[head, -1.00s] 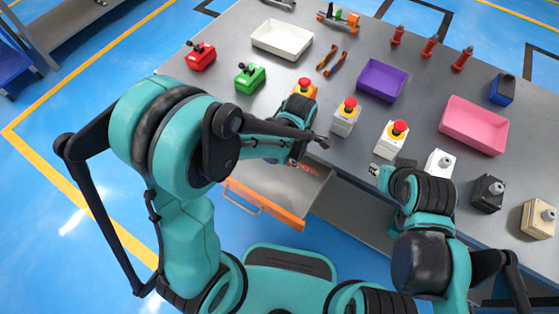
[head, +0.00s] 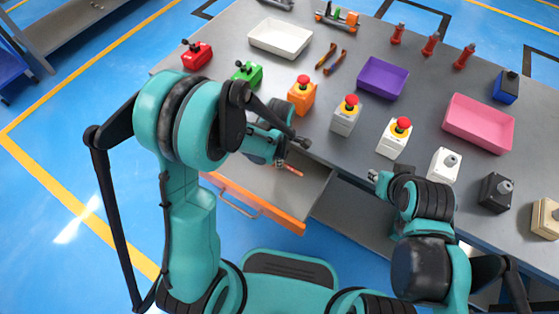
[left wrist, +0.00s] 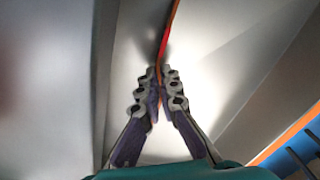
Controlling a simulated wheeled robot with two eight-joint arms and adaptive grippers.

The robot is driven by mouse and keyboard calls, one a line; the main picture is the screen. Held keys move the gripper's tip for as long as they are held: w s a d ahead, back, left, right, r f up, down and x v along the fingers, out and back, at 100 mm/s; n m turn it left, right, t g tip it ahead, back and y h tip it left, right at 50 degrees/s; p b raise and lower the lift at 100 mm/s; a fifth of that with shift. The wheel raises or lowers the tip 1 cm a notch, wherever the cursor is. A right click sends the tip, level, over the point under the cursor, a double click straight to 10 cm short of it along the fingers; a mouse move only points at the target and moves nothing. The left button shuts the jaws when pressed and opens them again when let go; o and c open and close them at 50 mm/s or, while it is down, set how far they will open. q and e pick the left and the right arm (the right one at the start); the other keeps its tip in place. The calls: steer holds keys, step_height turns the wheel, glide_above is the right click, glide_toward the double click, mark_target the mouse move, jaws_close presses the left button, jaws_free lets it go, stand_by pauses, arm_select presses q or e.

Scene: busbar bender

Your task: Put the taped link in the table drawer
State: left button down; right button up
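The table drawer (head: 312,192) is pulled open, with an orange front edge and a bare grey floor. My left gripper (head: 280,162) is over the drawer opening. In the left wrist view its fingers (left wrist: 162,74) are closed together on a thin red-orange strip, the taped link (left wrist: 168,35), which reaches away from the tips. The link's end also shows in the head view (head: 290,170), over the drawer. I cannot tell whether it touches the drawer floor. My right gripper (head: 374,175) is by the table's front edge; its fingers are too small to read.
Along the table stand an orange button box (head: 301,97), a grey one (head: 345,118) and a white one (head: 394,140). Behind are a white tray (head: 280,50), a purple tray (head: 382,92) and a pink tray (head: 478,137). The drawer's handle (head: 238,205) sticks out in front.

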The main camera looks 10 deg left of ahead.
arm_select(q)
steer(key=shift+f, duration=0.25)
steer(key=c, duration=1.7)
jaws_free()
steer(key=shift+r, duration=0.1)
steer(key=shift+r, duration=0.25)
step_height(320, 180, up, 11)
steer(key=p, duration=0.5)
steer(key=shift+s+a+r+m+t, duration=1.3)
steer(key=shift+s+r+m, duration=0.65)
steer(key=shift+m, duration=1.35)
steer(key=shift+s+a+r+m+t, duration=1.3)
steer(key=shift+r+m, duration=1.05)
steer(key=shift+m, duration=0.95)
steer(key=shift+s+a+r+m+t, duration=1)
steer(key=shift+s+a+r+m, duration=0.75)
steer(key=shift+m, duration=1.55)
